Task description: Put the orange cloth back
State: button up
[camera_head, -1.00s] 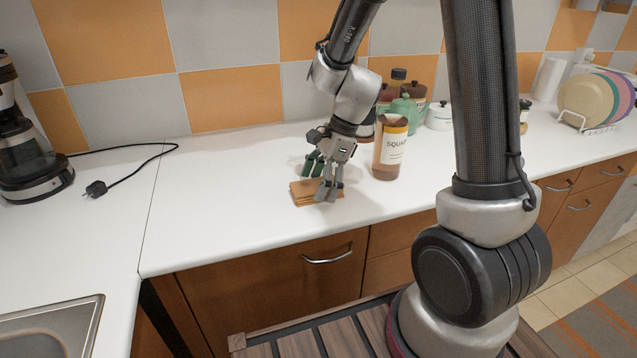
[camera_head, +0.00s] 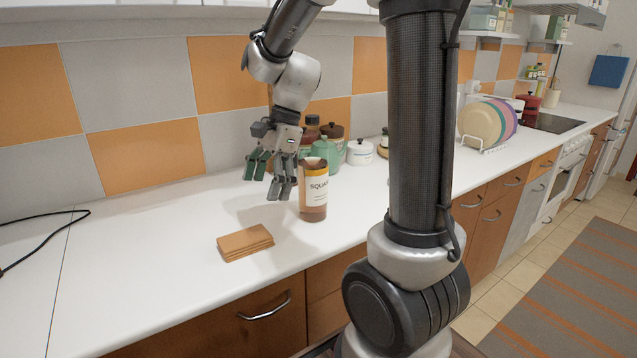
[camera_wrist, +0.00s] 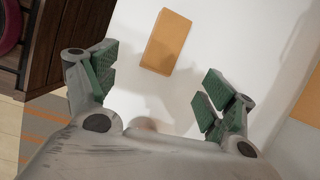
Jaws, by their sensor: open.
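The orange cloth (camera_head: 245,243) lies folded flat on the white counter, near its front edge. It also shows in the wrist view (camera_wrist: 166,42), beyond and between the fingers. My gripper (camera_head: 271,178) is open and empty, raised above the counter, behind and to the right of the cloth and apart from it. In the wrist view its green-padded fingers (camera_wrist: 155,92) are spread wide with nothing between them.
A labelled brown jar (camera_head: 313,198) stands close to the right of my gripper. A green pot (camera_head: 327,153) and a white pot (camera_head: 360,152) stand behind it. A plate rack (camera_head: 487,145) is farther right.

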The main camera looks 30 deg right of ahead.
jog(key=s+d+r+n+t+h, duration=0.2)
jog(key=s+d+r+n, duration=0.1)
jog(key=s+n, duration=0.5)
jog(key=s+d+r+n+t+h, duration=0.2)
jog(key=s+d+r+n, duration=0.1)
jog(key=s+d+n, duration=0.3)
jog(key=s+n, duration=0.2)
jog(key=s, duration=0.1)
jog(key=shift+s+n, duration=0.3)
jog(key=shift+s, duration=0.05)
